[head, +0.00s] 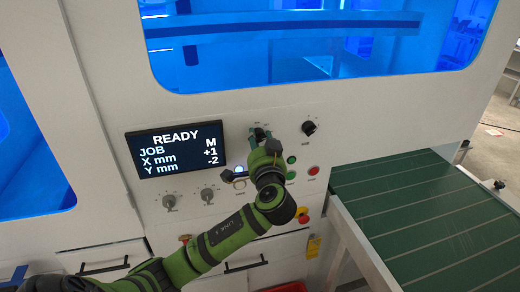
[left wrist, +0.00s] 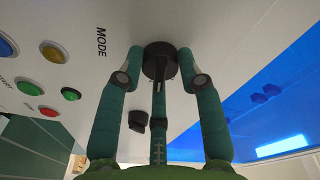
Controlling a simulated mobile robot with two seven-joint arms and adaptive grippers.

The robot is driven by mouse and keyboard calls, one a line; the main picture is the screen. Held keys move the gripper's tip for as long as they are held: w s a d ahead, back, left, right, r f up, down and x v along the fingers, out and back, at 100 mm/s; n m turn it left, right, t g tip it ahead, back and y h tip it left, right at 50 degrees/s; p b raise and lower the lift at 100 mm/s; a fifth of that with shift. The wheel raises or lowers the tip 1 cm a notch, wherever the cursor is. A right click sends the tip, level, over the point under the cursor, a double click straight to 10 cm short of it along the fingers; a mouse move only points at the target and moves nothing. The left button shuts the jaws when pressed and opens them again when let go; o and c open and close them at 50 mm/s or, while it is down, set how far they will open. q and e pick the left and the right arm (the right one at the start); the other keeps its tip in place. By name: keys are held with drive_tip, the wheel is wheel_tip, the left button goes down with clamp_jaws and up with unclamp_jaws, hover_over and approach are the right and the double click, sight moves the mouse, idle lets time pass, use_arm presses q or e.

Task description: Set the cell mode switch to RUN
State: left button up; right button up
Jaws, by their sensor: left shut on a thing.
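The cell mode switch (left wrist: 158,58) is a round black knob on the white machine panel, with the word MODE printed beside it in the left wrist view. In the head view the switch (head: 259,132) shows only partly behind my gripper. A pale mark shows on the knob's near side. Its position labels are too small or hidden to read. My right gripper is in neither view.
A screen (head: 176,149) reads READY, JOB M, X +1, Y -2. Another black knob (head: 309,128) sits right of the switch. Green and red buttons (head: 313,170), two small dials (head: 169,202) and a red-yellow stop button (head: 303,215) lie below. A green conveyor (head: 430,205) stands at right.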

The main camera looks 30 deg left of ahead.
sight(255, 96)
use_arm(q)
drive_tip(key=n+y+b, duration=0.1)
drive_tip(key=n+b, duration=0.6)
drive_tip(key=b, duration=0.3)
drive_tip(key=n+y+b, duration=0.1)
drive_tip(key=n+b, duration=0.6)
drive_tip(key=b, duration=0.3)
drive_tip(key=shift+f+n+g, duration=0.15)
drive_tip(key=shift+n+g, duration=0.15)
drive_tip(key=shift+r+n+y+b, duration=0.2)
drive_tip(key=shift+n+y+b, duration=0.2)
drive_tip(key=shift+n+b, duration=1)
drive_tip(key=o, duration=1.1)
drive_tip(key=shift+g, duration=0.3)
wheel_tip(255, 96, up, 10)
